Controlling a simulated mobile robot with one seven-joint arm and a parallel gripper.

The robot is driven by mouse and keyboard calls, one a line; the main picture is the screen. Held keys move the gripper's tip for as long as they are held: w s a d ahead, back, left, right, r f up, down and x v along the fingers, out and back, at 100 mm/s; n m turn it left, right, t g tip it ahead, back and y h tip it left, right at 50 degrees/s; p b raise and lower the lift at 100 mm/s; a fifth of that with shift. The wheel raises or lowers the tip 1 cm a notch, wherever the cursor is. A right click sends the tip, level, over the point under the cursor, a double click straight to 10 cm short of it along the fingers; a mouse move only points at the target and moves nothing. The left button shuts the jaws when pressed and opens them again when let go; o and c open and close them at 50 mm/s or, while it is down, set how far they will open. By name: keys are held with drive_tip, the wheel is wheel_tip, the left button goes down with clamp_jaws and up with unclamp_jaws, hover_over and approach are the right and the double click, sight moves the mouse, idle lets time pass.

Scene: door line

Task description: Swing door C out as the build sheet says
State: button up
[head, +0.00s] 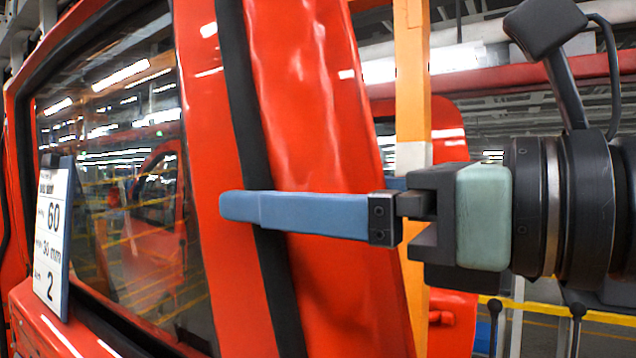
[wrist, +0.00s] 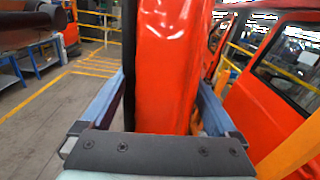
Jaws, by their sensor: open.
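A red door (head: 195,130) with a large window fills the left of the head view. A black seal (head: 262,170) runs down near its edge. No letter C is readable on it. My gripper (head: 232,206) reaches in from the right, one blue finger lying across the seal and red edge; most of the other finger is hidden behind the red panel. In the wrist view, the open fingers of my gripper (wrist: 161,84) stand either side of the red edge (wrist: 168,65), with gaps beside it. A build sheet (head: 52,235) leans at the window's lower left, showing 60, 30 mm and 2.
An orange post (head: 412,80) stands behind the red edge. Another red body with a window (wrist: 285,75) is at the right of the wrist view. Open floor (wrist: 50,120) with yellow lines lies at left, with blue-legged benches (wrist: 40,55) farther back.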

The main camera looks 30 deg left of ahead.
clamp_jaws()
idle(0.3)
drive_tip(key=shift+s, duration=0.1)
